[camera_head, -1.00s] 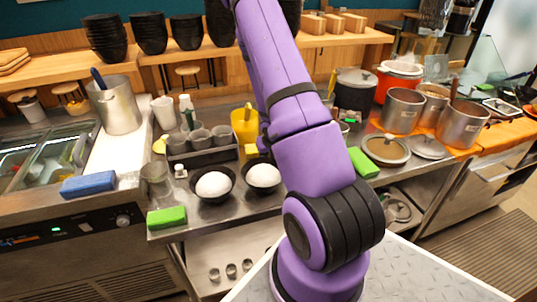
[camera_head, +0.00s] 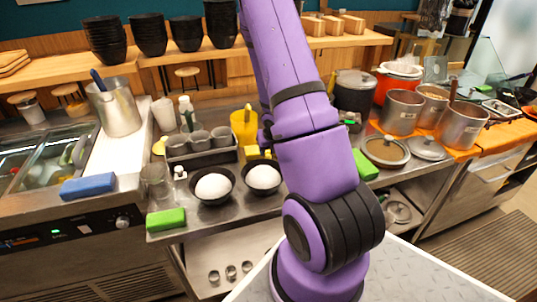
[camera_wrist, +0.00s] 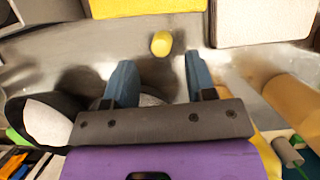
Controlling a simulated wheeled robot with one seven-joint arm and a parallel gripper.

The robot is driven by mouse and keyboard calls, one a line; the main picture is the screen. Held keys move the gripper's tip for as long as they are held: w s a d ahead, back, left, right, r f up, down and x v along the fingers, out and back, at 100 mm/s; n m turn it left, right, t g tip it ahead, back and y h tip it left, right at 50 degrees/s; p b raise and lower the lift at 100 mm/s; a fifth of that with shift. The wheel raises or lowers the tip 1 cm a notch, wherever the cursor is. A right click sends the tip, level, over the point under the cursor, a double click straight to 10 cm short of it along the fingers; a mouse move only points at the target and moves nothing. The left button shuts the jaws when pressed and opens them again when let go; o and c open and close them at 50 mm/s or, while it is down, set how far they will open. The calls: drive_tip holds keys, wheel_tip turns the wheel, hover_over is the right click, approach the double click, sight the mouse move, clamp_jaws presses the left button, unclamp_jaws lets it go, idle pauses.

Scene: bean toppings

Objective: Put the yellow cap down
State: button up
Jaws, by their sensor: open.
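The yellow cap (camera_wrist: 161,43) is a small yellow cylinder on the steel counter in the wrist view. It lies just beyond my open gripper (camera_wrist: 161,68), near the middle between the blue fingertips, and is not touching them. Nothing is held between the fingers. In the head view my purple arm covers the gripper, and I cannot be sure which small yellow patch there is the cap; one yellow piece (camera_head: 252,153) shows just left of the arm, behind the bowls.
Two black bowls with white contents (camera_head: 213,186) (camera_head: 263,177) stand near the counter's front edge. Behind them are a rack of grey cups (camera_head: 200,143) and a yellow container (camera_head: 244,126). Pots (camera_head: 400,111) stand to the right. Bare steel surrounds the cap in the wrist view.

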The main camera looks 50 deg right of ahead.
drive_tip(key=s+a+r+m, duration=0.1)
drive_tip(key=a+r+m, duration=0.4)
drive_tip(key=r, duration=0.4)
drive_tip(key=s+a+r+m+t+h, duration=0.1)
drive_tip(key=a+r+m, duration=0.4)
drive_tip(key=r, duration=0.4)
drive_tip(key=s+a+r+m, duration=0.1)
drive_tip(key=a+r+m, duration=0.4)
drive_tip(key=r, duration=0.4)
drive_tip(key=s+a+r+m+y, duration=0.3)
drive_tip(key=s+a+r+m, duration=0.7)
drive_tip(key=s+a+m, duration=0.4)
drive_tip(key=shift+a+r+m, duration=0.35)
drive_tip(key=shift+a+m, duration=0.05)
drive_tip(key=shift+a, duration=0.1)
drive_tip(key=shift+s+d, duration=0.1)
drive_tip(key=shift+d, duration=0.05)
